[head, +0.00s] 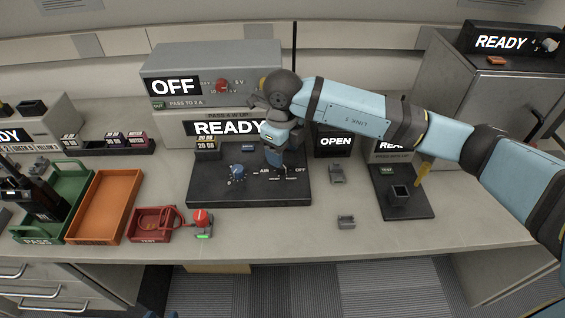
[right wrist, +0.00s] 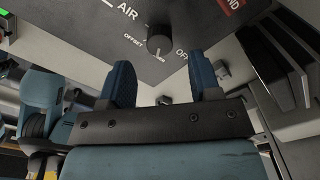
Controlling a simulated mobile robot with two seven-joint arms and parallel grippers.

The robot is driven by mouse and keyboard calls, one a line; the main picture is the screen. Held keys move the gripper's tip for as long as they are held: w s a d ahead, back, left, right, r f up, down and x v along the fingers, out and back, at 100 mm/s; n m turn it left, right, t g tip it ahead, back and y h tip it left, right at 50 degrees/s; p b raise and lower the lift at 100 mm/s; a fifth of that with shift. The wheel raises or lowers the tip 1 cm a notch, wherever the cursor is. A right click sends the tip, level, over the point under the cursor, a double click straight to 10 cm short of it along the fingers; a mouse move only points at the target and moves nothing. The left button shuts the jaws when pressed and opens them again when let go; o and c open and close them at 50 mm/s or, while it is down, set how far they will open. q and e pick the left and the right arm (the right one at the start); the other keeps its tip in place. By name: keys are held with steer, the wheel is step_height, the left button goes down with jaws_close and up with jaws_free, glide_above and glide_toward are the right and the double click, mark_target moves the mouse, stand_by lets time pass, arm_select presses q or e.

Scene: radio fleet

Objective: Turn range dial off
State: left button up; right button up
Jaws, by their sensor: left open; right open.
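The black plate (head: 215,193) on the bench bears the words AIR and OFF. In the right wrist view a small dark round dial (right wrist: 158,41) stands on this plate (right wrist: 200,12), among the labels AIR, OFFSET and OFF. A pale mark shows at the dial's lower edge; I cannot tell which label it points to. My right gripper (head: 279,174) is over the plate near the AIR and OFF words and hides the dial in the head view. In the right wrist view its blue fingers (right wrist: 163,80) are open and empty, either side of the dial's line, apart from it. My left gripper is not in view.
A blue knob (head: 236,173) stands on the plate's left. A grey unit reading OFF (head: 230,62) stands behind. A red box (head: 152,224), orange tray (head: 103,206) and green tray (head: 70,187) are left. A small grey block (head: 346,222) lies right; the front bench is mostly clear.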

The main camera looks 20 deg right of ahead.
steer(key=shift+f, duration=2.2)
steer(key=shift+c, duration=0.2)
steer(key=c, duration=0.9)
